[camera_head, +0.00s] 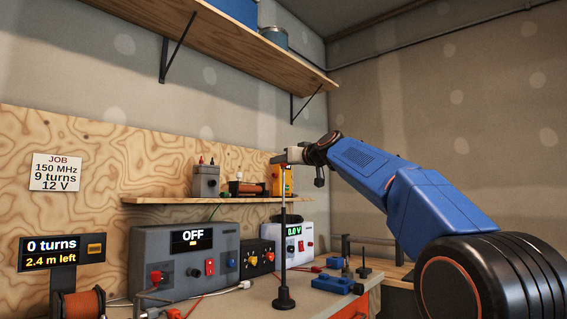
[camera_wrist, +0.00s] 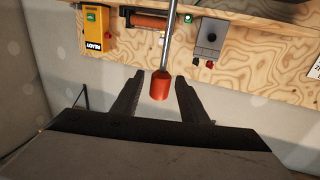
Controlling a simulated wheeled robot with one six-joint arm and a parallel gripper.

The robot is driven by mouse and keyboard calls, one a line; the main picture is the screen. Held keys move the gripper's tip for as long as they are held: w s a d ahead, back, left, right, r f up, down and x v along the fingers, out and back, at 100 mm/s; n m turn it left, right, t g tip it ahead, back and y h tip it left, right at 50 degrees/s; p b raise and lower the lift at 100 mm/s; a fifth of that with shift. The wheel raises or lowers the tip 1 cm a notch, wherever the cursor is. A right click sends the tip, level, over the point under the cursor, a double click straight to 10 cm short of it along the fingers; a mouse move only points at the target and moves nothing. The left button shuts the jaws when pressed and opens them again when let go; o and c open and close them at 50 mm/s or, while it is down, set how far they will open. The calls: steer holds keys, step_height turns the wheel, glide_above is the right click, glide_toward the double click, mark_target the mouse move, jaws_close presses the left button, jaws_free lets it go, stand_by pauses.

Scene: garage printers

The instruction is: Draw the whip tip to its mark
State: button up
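The whip (camera_head: 283,240) is a thin upright rod on a round black foot (camera_head: 284,300) on the bench, dark below and silvery above. Its red tip (camera_wrist: 160,86) is at the top end. My gripper (camera_head: 284,158) is at the whip's upper end in the head view. In the wrist view my gripper (camera_wrist: 160,79) is open, with the red tip between its two dark fingers and a gap on each side. The wrist picture looks upside down. I cannot make out a mark for the tip in either view.
A shelf (camera_head: 170,201) behind the whip holds a grey box (camera_head: 206,182), a coil and a yellow meter (camera_wrist: 97,30). A grey supply (camera_head: 180,265) reads OFF; a white one (camera_head: 292,240) reads 0.0 V. A blue clamp (camera_head: 333,284) lies right of the foot. A high shelf (camera_head: 250,45) hangs above.

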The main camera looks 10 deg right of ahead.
jaws_close()
step_height(320, 180, down, 13)
steer(key=shift+f, duration=0.2)
stand_by(0.3)
jaws_free()
steer(key=shift+s+d, duration=0.1)
steer(key=v, duration=1.7)
steer(key=shift+s, duration=0.1)
